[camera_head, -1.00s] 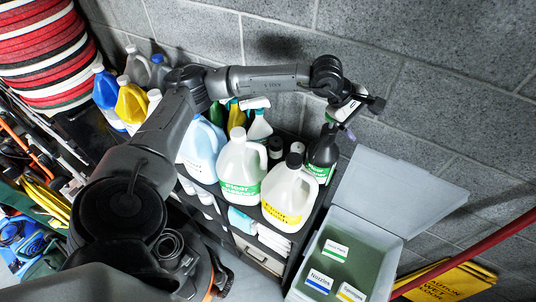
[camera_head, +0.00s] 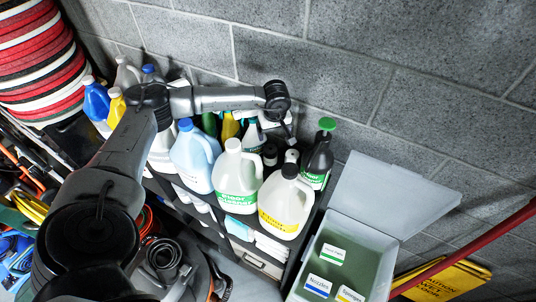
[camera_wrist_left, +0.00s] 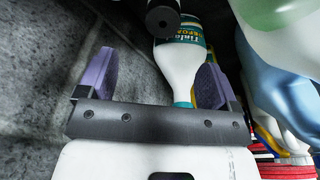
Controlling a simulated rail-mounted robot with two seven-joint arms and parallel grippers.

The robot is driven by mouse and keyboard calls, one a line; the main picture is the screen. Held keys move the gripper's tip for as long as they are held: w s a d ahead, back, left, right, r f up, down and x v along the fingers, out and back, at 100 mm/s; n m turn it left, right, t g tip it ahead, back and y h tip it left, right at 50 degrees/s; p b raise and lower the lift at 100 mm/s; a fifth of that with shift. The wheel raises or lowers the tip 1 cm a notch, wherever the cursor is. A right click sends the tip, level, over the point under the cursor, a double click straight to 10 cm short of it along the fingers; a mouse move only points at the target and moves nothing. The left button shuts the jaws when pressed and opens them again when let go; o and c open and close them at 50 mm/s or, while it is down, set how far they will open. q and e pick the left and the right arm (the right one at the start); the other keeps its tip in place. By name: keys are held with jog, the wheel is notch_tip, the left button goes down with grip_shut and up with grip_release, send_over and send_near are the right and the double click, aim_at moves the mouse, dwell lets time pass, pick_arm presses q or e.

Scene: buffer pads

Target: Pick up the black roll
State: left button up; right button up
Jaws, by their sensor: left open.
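A small black roll (camera_head: 270,151) stands on the shelf behind the big jugs, partly hidden by them. In the left wrist view a black roll end with a small centre hole (camera_wrist_left: 162,18) shows at the top edge, beyond the fingertips and cut off by the frame. My left gripper (camera_head: 290,136) hangs near the roll, above the back of the shelf. In the wrist view its purple finger pads (camera_wrist_left: 154,75) stand wide apart, with nothing between them touching either pad. My right gripper is in neither view.
A white-and-green jug (camera_head: 238,180), a yellow-label jug (camera_head: 285,203) and a dark bottle with a green top (camera_head: 319,158) crowd the shelf. An open grey bin (camera_head: 350,248) stands right; the block wall (camera_head: 400,70) is close behind.

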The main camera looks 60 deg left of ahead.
aim_at(271, 148)
pick_arm(q)
jog(key=f, duration=0.2)
jog(key=a+f, duration=0.1)
jog(key=f, duration=0.2)
jog(key=f+p, duration=0.1)
jog(key=f, duration=0.2)
jog(key=shift+a+f, duration=0.15)
jog(key=shift+a+f+p, duration=0.15)
jog(key=shift+f+p, duration=0.15)
jog(key=shift+f, duration=0.25)
jog(key=shift+a+f+p, duration=0.2)
jog(key=shift+f, duration=0.85)
jog(key=shift+a+f+p, duration=0.15)
jog(key=shift+f+p, duration=0.05)
jog(key=shift+f, duration=0.8)
jog(key=shift+w, duration=0.1)
jog(key=shift+c, duration=0.3)
jog(key=shift+c, duration=1.4)
jog(key=c, duration=0.8)
